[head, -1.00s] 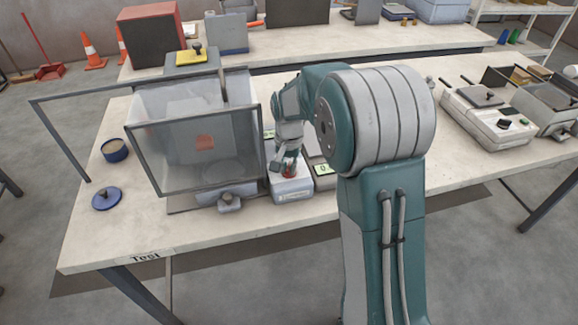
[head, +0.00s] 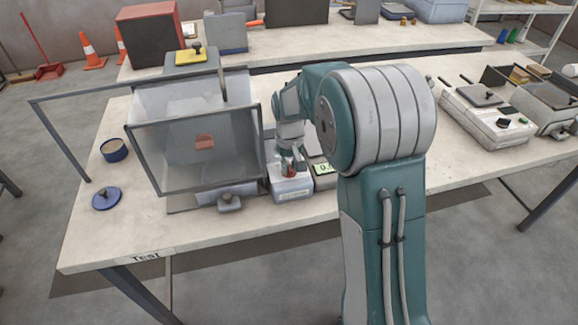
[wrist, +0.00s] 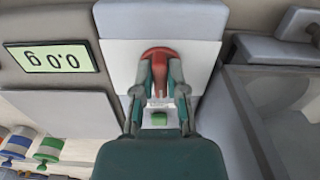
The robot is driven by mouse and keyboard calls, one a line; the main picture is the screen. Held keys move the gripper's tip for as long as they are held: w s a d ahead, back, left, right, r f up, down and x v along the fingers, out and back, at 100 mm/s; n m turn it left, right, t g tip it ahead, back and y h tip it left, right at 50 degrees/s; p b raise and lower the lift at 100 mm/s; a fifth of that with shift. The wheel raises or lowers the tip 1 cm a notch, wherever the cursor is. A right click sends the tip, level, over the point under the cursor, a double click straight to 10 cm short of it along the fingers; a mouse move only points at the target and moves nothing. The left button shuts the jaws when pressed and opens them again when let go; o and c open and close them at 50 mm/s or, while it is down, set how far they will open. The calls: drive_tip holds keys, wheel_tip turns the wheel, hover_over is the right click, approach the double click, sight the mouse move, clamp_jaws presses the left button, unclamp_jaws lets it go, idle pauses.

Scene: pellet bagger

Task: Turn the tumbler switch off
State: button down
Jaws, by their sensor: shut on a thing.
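The tumbler switch is a red lever (wrist: 158,54) on the white face of a pale grey box (wrist: 122,18). In the wrist view, my gripper (wrist: 160,88) has its two fingers closed on either side of the red lever. In the head view, my gripper (head: 290,162) points down at the red switch (head: 289,171) on top of the box (head: 292,189). The fingers partly hide the lever there.
A glass-walled chamber (head: 195,150) stands close on the left in the head view. A blue lid (head: 106,199) and a round tub (head: 114,150) lie farther left.

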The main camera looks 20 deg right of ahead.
sight(289, 165)
drive_tip(key=n, duration=0.5)
drive_tip(key=shift+w+d+r, duration=0.1)
drive_tip(key=shift+w, duration=0.1)
idle(0.3)
drive_tip(key=c, duration=0.7)
unclamp_jaws()
wheel_tip(289, 165, up, 12)
drive_tip(key=shift+f, duration=0.15)
